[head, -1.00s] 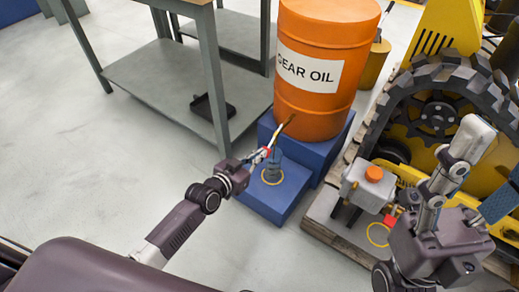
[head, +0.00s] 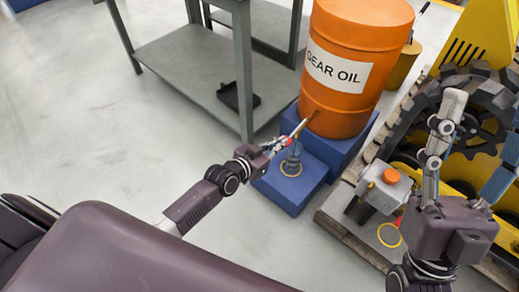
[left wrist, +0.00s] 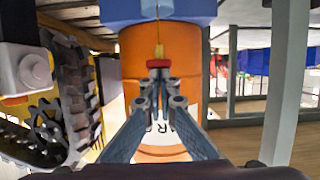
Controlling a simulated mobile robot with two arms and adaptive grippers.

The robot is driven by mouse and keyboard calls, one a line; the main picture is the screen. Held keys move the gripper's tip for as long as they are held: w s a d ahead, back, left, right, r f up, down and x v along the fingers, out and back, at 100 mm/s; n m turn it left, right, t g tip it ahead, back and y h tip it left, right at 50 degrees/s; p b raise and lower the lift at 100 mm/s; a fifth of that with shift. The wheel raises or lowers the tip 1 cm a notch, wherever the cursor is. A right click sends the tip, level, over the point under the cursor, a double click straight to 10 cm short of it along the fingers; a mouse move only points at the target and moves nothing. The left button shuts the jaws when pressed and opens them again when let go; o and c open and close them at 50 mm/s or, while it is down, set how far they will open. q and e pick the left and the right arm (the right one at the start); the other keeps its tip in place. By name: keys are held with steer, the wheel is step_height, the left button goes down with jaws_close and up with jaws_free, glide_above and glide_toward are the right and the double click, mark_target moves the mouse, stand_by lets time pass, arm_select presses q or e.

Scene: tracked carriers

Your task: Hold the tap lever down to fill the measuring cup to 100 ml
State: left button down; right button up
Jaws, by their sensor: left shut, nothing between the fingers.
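An orange drum marked GEAR OIL (head: 350,65) stands on a blue stepped block. My left gripper (head: 279,147) is shut and empty right at the tap. In the left wrist view, its fingertips (left wrist: 166,92) lie just short of the red lever (left wrist: 158,64); contact is unclear.
A grey metal table (head: 190,70) stands at left with a black tray (head: 238,96). A tracked machine (head: 475,110) and a grey box with an orange cap (head: 388,188) stand on a pallet at right.

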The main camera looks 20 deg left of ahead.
steer(key=w+a+f+g+h+p, duration=0.1)
steer(key=w+f+g+h+p, duration=0.2)
steer(key=w+f+g, duration=0.55)
arm_select(q)
steer(key=r+p+v, duration=0.1)
steer(key=p+v, duration=0.1)
steer(key=v, duration=0.8)
steer(key=shift+s+r, duration=0.2)
steer(key=shift+r, duration=0.1)
arm_select(e)
step_height(320, 180, down, 15)
steer(key=d+g+h, duration=0.1)
steer(key=g, duration=0.4)
steer(key=shift+w+h, duration=0.35)
steer(key=shift+h, duration=0.05)
steer(key=shift+d+f, duration=0.1)
